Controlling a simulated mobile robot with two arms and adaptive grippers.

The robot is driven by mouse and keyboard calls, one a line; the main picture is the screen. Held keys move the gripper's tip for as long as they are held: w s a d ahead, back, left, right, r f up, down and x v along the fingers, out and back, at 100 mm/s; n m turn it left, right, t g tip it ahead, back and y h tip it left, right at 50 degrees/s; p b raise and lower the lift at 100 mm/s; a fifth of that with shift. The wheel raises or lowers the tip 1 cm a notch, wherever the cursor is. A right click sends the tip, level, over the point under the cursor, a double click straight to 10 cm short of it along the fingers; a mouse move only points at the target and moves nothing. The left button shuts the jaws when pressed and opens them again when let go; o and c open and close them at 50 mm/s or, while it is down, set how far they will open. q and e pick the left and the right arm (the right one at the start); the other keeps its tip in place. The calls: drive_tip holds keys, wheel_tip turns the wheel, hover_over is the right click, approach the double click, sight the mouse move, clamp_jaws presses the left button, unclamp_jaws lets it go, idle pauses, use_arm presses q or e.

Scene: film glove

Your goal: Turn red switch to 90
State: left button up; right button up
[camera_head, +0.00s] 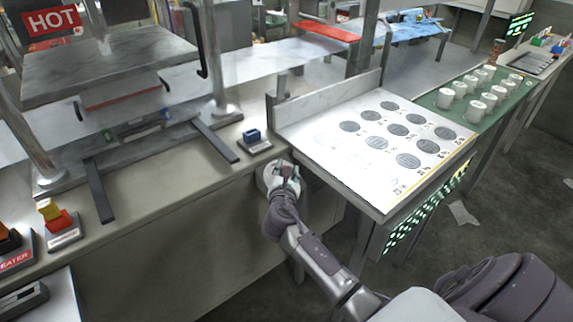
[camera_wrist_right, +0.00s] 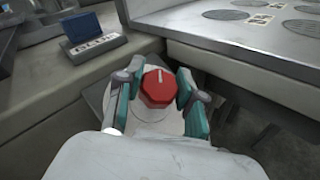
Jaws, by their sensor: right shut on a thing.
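The red switch (camera_wrist_right: 157,90) is a faceted red knob with a white line on top, seen in the right wrist view. The line points nearly straight up in that picture. The knob sits on a pale round plate (camera_wrist_right: 153,116). My right gripper (camera_wrist_right: 160,78) has one teal-padded finger on each side of the knob and is shut on it. In the head view my right gripper (camera_head: 284,176) is at the front of the counter, and it hides the red switch. My left gripper is not in view.
A small blue switch on a labelled base (camera_head: 254,138) stands on the counter near my gripper. To the right is a white table with grey discs (camera_head: 340,172); its edge is close to my gripper. A press with a HOT sign (camera_head: 52,20) stands at left.

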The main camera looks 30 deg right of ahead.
drive_tip(key=m+g+h+p, duration=0.1)
drive_tip(key=m+g, duration=0.2)
drive_tip(key=m+g+h+p, duration=0.1)
drive_tip(key=m+g+p, duration=0.1)
drive_tip(key=m+g, duration=0.1)
drive_tip(key=shift+r, duration=0.15)
drive_tip(key=m+g+p, duration=0.1)
drive_tip(key=m+g, duration=0.1)
drive_tip(key=shift+m+g, duration=0.3)
drive_tip(key=shift+s+f+m+g+p, duration=0.15)
drive_tip(key=shift+m+g+p, duration=0.3)
drive_tip(key=shift+m+g, duration=0.65)
drive_tip(key=shift+f+y, duration=0.1)
drive_tip(key=shift+y, duration=0.2)
drive_tip(key=o, duration=1.2)
drive_tip(key=v, duration=1.2)
drive_tip(key=shift+w, duration=0.2)
